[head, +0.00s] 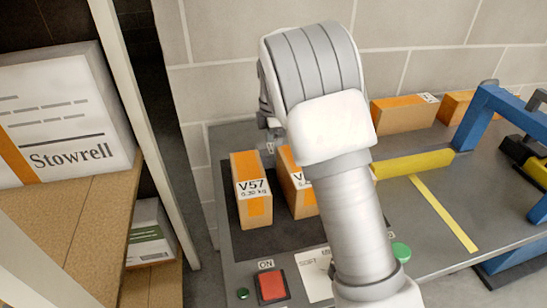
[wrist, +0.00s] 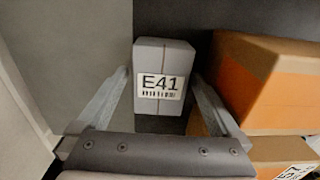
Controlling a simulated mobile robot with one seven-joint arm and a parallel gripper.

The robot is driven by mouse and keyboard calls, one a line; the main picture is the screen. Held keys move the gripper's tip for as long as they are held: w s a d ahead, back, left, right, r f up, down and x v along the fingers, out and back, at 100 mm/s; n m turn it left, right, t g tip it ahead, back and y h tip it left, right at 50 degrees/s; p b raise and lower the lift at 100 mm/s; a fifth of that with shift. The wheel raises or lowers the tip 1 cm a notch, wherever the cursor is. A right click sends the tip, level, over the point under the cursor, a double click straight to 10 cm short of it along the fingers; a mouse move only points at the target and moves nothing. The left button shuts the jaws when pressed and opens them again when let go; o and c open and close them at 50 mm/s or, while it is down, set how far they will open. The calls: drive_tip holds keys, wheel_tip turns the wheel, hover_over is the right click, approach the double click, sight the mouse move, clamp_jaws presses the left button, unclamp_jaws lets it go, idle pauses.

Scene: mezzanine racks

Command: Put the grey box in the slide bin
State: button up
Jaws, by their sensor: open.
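The grey box (wrist: 177,57), labelled E41, stands upright in the middle of the wrist view. My gripper (wrist: 160,78) is open, with one finger on each side of the box's near part. I cannot tell whether either finger touches it. In the head view my arm hides the grey box and most of my gripper. I cannot make out a slide bin in either view.
An orange box marked V57 (head: 251,190) and another orange box (head: 297,182) stand on a dark mat. An orange box (wrist: 268,80) is close right of my gripper. A yellow bar (head: 413,164), blue frame (head: 480,112) and red button (head: 271,286) are on the table.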

drive_tip(key=c, duration=1.5)
drive_tip(key=shift+r, duration=0.1)
